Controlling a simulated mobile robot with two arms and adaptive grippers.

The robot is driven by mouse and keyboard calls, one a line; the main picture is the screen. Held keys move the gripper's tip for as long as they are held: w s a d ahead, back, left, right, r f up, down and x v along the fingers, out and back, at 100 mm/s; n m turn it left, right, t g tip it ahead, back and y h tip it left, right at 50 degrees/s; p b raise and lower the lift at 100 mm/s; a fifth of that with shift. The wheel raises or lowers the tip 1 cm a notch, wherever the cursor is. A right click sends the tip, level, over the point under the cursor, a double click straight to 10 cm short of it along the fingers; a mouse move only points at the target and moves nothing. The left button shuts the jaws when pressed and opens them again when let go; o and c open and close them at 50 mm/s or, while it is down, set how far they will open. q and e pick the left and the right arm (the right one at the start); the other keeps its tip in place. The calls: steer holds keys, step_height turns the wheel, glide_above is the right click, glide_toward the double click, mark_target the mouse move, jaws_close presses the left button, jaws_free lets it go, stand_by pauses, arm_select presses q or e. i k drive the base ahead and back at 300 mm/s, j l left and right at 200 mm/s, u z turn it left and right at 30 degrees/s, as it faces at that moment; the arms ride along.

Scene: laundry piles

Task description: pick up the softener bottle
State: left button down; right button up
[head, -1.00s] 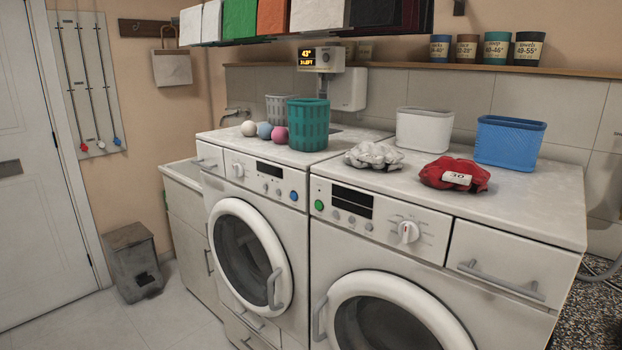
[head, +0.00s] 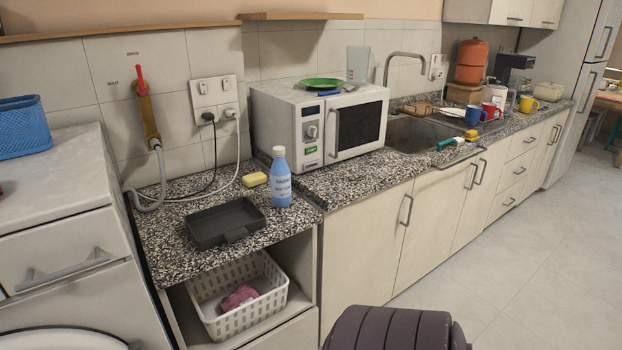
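A light blue bottle (head: 280,180) with a white cap and printed lettering stands upright on the speckled counter (head: 170,262). I cannot read its label clearly, but it looks like the softener bottle. It stands between a dark tray on its left and the microwave on its right. Neither of my grippers shows in the head view.
A black tray (head: 225,222) and a yellow sponge (head: 255,179) lie close to the bottle. A microwave (head: 318,125) stands right behind it. A white basket (head: 240,305) sits on the shelf below. A dark rounded object (head: 395,328) rises from the bottom edge. The floor at right is clear.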

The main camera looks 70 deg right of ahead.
mark_target(280, 174)
steer(key=z, duration=2)
